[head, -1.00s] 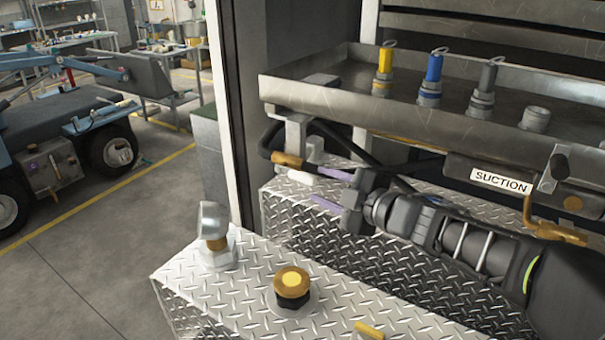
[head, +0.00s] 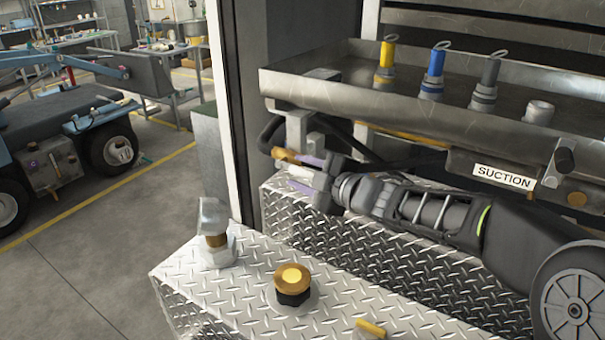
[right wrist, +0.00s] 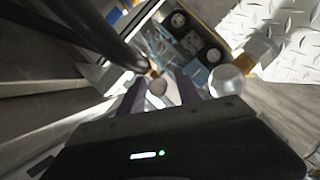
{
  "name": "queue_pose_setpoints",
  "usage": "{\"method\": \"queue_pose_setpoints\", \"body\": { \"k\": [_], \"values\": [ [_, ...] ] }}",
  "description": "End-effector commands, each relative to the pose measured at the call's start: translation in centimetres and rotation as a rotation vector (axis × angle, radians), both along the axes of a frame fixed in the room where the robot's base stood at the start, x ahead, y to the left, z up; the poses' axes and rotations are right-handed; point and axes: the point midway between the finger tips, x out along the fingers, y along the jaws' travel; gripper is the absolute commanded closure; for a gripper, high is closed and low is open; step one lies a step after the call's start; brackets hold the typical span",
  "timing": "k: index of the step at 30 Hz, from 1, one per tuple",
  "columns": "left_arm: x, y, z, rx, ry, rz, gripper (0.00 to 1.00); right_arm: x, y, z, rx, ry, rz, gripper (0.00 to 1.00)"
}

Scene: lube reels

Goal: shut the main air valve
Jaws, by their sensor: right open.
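My right gripper (head: 290,171) is open beside the left post of the cabinet, below the metal tray. Its two purple-grey fingers point left, at a small brass-coloured fitting (head: 284,154) under the tray's left corner. In the right wrist view a small round pale end (right wrist: 157,86) with a brass part behind it shows between the open fingers (right wrist: 161,92). This may be the main air valve's handle; I cannot tell for sure, nor whether a finger touches it. My left gripper is not in view.
The metal tray (head: 420,111) holds yellow, blue and grey fittings above my right arm. A dark hose (head: 268,132) bends near the gripper. A SUCTION label (head: 503,177) is at right.

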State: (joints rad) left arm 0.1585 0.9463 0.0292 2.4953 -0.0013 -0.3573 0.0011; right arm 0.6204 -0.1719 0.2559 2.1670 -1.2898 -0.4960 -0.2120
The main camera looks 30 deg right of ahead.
Motion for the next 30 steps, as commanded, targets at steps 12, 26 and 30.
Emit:
{"method": "queue_pose_setpoints", "body": {
  "k": [12,26,30],
  "values": [
    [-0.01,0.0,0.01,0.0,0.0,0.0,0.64,-0.04,0.01,0.02,0.0,0.0,0.0,0.82],
    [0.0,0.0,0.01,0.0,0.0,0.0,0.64,-0.05,0.02,0.0,0.0,0.0,0.001,1.0],
    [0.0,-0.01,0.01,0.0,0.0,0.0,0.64,-0.05,0.02,-0.01,0.0,0.0,0.001,1.0]
  ]
}}
